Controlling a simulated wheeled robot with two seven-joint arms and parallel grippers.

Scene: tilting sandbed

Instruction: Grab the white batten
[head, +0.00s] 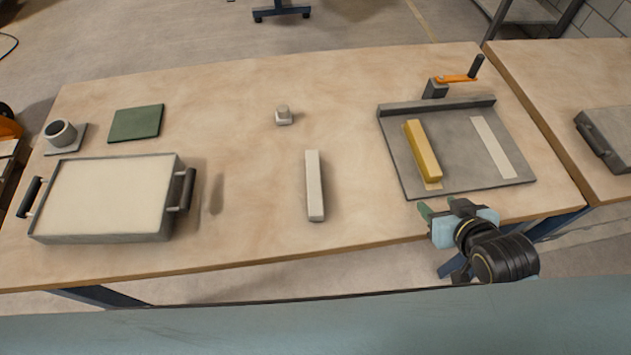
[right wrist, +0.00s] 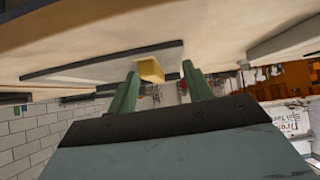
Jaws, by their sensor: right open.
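The white batten (head: 314,186) lies on the wooden table near the middle, its long side running from back to front. My right gripper (head: 440,209) is open and empty at the table's front edge, to the right of the batten and apart from it. Its two green fingers (right wrist: 157,88) show spread in the right wrist view. The batten does not show in the right wrist view. My left gripper is not in view.
A grey plate (head: 465,178) at the right holds a yellow bar (head: 422,150) and a pale strip (head: 493,147). A sand-filled tray (head: 105,238) with handles stands left. A green square (head: 136,123) lies back left. The table around the batten is clear.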

